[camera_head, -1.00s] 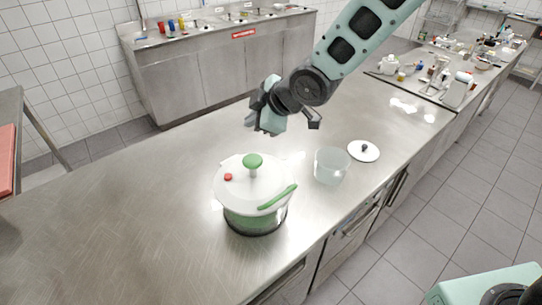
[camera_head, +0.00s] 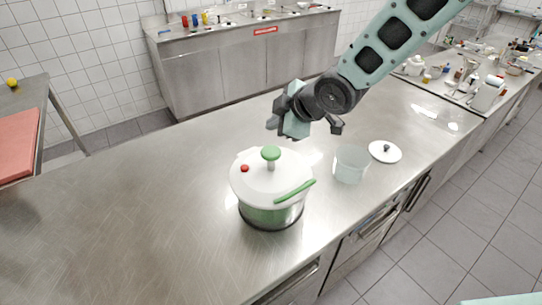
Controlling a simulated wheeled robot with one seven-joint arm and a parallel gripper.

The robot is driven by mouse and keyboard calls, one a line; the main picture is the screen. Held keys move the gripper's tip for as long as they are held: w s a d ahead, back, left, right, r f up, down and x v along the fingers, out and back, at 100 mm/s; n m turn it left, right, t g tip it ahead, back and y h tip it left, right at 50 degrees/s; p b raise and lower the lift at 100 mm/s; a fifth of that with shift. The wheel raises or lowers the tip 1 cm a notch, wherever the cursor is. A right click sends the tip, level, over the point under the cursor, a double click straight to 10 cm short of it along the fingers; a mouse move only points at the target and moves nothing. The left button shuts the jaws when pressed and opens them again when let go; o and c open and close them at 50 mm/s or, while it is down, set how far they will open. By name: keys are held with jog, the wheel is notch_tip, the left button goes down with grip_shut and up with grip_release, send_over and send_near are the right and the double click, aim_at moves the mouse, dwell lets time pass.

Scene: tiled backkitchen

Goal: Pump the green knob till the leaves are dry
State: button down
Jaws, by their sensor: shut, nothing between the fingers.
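A salad spinner (camera_head: 262,215) stands upright on the steel counter. It has a clear bowl with green inside, a white lid (camera_head: 255,183), a green bar along the lid's right side and a small red button at its left. The green knob (camera_head: 271,153) stands up on its stem from the middle of the lid. My gripper (camera_head: 284,124) is shut and empty, above and slightly right of the knob in the picture, apart from it. Whether any leaves inside are wet or dry cannot be told.
A clear container (camera_head: 351,164) stands right of the spinner, with a white round lid (camera_head: 385,151) beside it. The steel counter (camera_head: 140,215) is bare to the left. Several jars and utensils crowd the far right end. A red board (camera_head: 17,145) lies on a table at the left.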

aim_at(275, 153)
notch_tip(275, 153, down, 5)
jog(key=b, duration=0.3)
dwell(1.9)
jog(key=shift+f+b, duration=0.4)
jog(key=shift+b, duration=0.35)
jog(key=shift+f+b, duration=1.7)
jog(key=shift+f, duration=0.1)
dwell(1.2)
jog(key=shift+r, duration=0.1)
jog(key=shift+r+p, duration=1.7)
jog(key=shift+r, duration=0.5)
